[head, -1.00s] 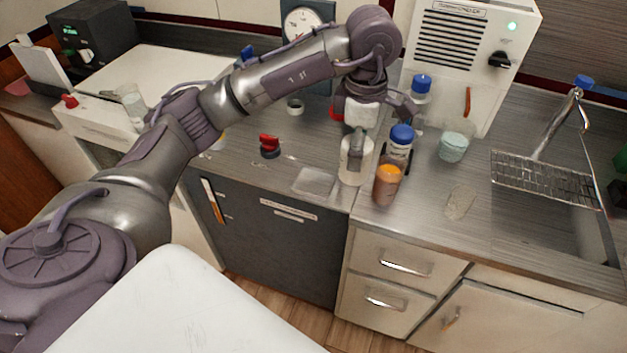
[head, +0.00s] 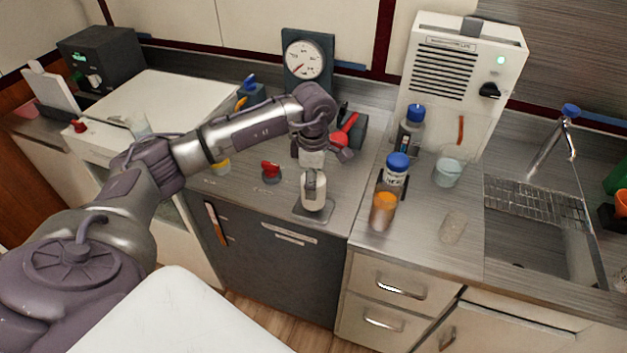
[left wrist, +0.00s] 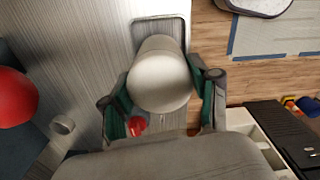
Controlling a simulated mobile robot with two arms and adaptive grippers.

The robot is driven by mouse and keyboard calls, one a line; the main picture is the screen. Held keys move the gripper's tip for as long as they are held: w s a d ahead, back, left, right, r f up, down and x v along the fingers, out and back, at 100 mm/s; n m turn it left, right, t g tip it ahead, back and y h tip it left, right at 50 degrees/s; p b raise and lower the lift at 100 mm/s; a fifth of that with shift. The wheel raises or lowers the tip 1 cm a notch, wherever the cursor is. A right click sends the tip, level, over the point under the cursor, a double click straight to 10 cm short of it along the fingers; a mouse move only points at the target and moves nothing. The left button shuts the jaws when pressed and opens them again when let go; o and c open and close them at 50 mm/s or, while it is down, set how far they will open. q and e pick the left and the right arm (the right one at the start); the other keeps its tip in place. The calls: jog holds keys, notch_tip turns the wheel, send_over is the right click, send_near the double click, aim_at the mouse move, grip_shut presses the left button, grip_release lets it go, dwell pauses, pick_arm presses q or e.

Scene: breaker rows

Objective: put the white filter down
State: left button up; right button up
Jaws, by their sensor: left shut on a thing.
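The white filter (head: 313,203) is a pale rounded cylinder, upright in the head view. My left gripper (head: 314,183) is shut on it from above. In the left wrist view the filter (left wrist: 160,75) sits between the two green-padded fingers. Below it is a thin grey square plate (head: 328,214) near the counter's front edge, and the plate's rim (left wrist: 186,32) also shows in the left wrist view. I cannot tell whether the filter touches the plate. My right gripper is not in view.
A red-topped knob-like thing (head: 271,171) stands left of the filter. To the right are an orange-filled beaker (head: 383,211), a blue-capped bottle (head: 397,172) and a clear glass (head: 453,226). A red-handled thing (head: 346,130) lies behind. The sink (head: 535,240) is at the right.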

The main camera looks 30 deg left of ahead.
pick_arm(q)
jog(key=shift+f, duration=0.55)
jog(key=shift+f, duration=0.1)
jog(key=o, duration=0.7)
jog(key=shift+f, duration=0.15)
jog(key=o, duration=0.5)
